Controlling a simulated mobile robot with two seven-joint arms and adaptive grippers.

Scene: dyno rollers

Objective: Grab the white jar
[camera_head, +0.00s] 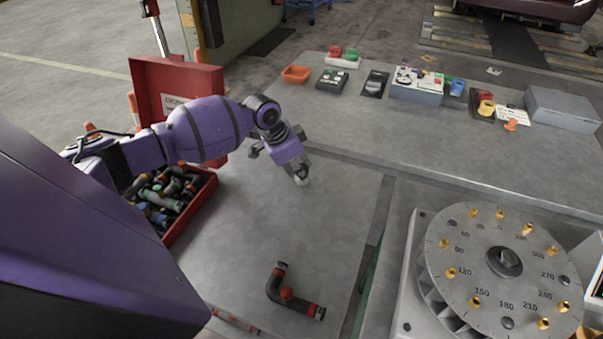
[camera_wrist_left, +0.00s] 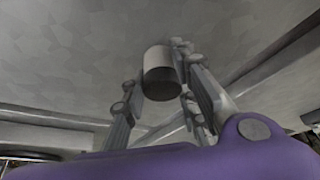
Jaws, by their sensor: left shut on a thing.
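The white jar (camera_head: 303,181) is at the tip of my left gripper (camera_head: 298,172), over the grey table near its back edge. In the left wrist view the jar (camera_wrist_left: 158,58) shows a pale side and a dark end. The fingers of my left gripper (camera_wrist_left: 160,88) are shut on it from both sides. I cannot tell whether the jar touches the table. My right gripper is not in view.
A red open case (camera_head: 205,205) full of pipe pieces stands at the left. A black and red bent pipe (camera_head: 286,293) lies at the front. A numbered round dial (camera_head: 500,285) stands at the right. A back table (camera_head: 440,135) holds boxes and cups.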

